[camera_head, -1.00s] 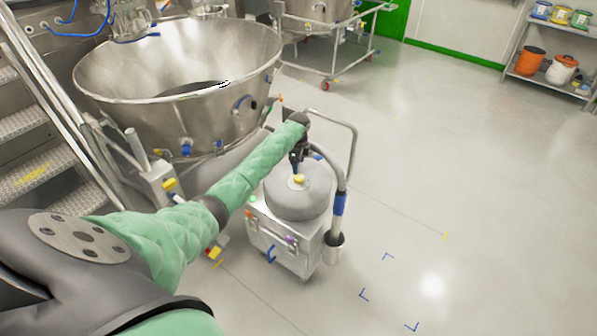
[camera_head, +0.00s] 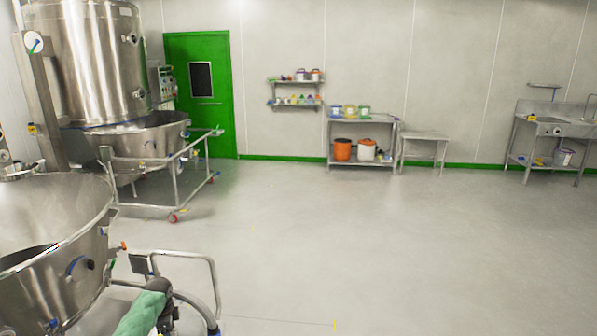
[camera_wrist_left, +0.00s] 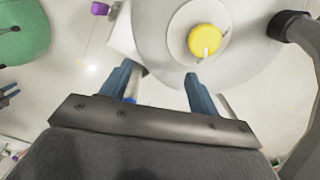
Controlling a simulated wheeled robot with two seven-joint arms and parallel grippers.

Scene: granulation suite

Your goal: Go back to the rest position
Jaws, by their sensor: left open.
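My left arm's green sleeve shows at the bottom left of the head view, with the wrist (camera_head: 165,318) at the picture's lower edge. In the left wrist view my left gripper (camera_wrist_left: 160,86) is open, its two blue fingers apart with nothing between them. Beyond the fingers is the grey round lid (camera_wrist_left: 165,50) of a wheeled drum unit with a yellow knob (camera_wrist_left: 203,40). The knob is clear of the fingers. My right gripper is not visible.
A large steel bowl (camera_head: 50,225) stands close at the left. Behind it is a wheeled frame (camera_head: 165,207) by a steel vessel (camera_head: 85,60). A shelf rack (camera_head: 362,118), small table (camera_head: 425,135) and sink (camera_head: 558,130) line the wall. The middle floor is open.

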